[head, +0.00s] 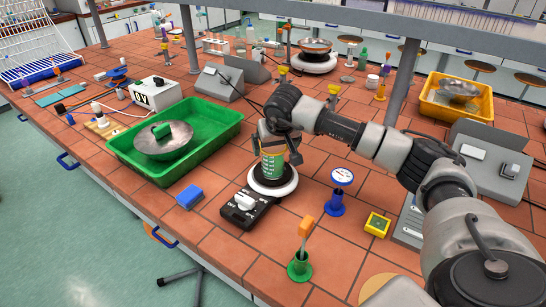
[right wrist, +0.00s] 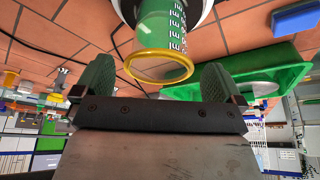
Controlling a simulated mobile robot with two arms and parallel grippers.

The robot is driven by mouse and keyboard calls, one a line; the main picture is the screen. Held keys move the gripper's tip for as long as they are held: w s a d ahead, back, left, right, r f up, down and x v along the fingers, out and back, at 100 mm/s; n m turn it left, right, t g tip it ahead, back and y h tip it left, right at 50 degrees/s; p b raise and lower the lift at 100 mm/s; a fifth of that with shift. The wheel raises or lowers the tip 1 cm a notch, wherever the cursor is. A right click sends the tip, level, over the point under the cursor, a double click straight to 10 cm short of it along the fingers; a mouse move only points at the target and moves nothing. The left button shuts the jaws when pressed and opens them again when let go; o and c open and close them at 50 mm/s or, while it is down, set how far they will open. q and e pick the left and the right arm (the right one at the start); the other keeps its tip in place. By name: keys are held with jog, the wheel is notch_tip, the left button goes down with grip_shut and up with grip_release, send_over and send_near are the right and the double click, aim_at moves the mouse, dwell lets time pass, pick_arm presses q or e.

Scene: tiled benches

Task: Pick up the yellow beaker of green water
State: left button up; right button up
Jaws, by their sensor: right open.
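My right gripper (right wrist: 156,80) is open, with a gap on each side of the rim. I see no contact with the beaker. My left gripper is not in view.
A green tray (head: 225,137) with a metal bowl (head: 165,146) is to the left. A blue block (head: 189,197), a green stand with an orange-topped tool (head: 300,266), a blue stand (head: 336,203) and a yellow timer (head: 377,224) surround the stirrer. A grey shelf post (head: 404,75) rises behind.

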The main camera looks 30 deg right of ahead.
aim_at(273, 151)
jog(key=p+x, duration=0.1)
jog(key=x, duration=0.1)
jog(key=p+x, duration=0.1)
jog(key=x, duration=0.1)
jog(key=shift+w, duration=0.3)
jog(key=shift+w+d+f, duration=0.1)
jog(key=shift+f, duration=0.2)
jog(key=shift+c, duration=0.4)
jog(key=c, duration=0.7)
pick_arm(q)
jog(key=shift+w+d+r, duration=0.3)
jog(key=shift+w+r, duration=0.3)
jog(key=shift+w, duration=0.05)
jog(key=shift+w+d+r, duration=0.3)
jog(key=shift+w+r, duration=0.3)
pick_arm(e)
jog(key=shift+c, duration=0.4)
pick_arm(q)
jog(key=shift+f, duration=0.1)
pick_arm(e)
jog(key=shift+r, duration=0.15)
